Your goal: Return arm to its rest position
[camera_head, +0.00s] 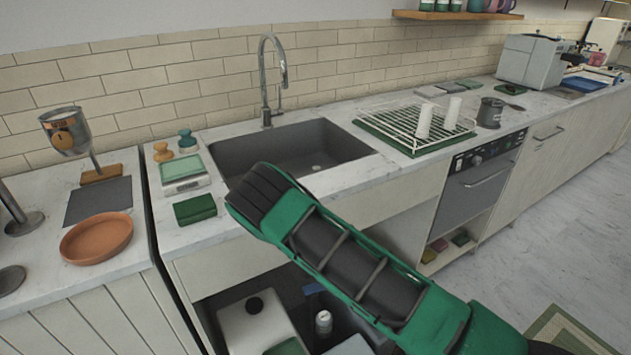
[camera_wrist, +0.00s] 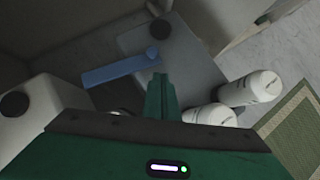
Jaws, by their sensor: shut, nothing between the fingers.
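In the wrist view my gripper (camera_wrist: 160,80) has its green fingers together with nothing between them. It points down toward the open space under the sink. In the head view my green and black arm reaches from the lower right across the counter's front edge, in front of the sink (camera_head: 235,155). The gripper itself is not visible there; the arm hides that area.
Below the gripper are a blue bar-like object (camera_wrist: 120,68), a white container with a dark cap (camera_wrist: 50,110) and white bottles (camera_wrist: 250,88). A green sponge (camera_head: 195,209) and scale (camera_head: 185,172) are beside the sink. A dish rack (camera_head: 385,118) stands right. Floor (camera_head: 555,235) is open at right.

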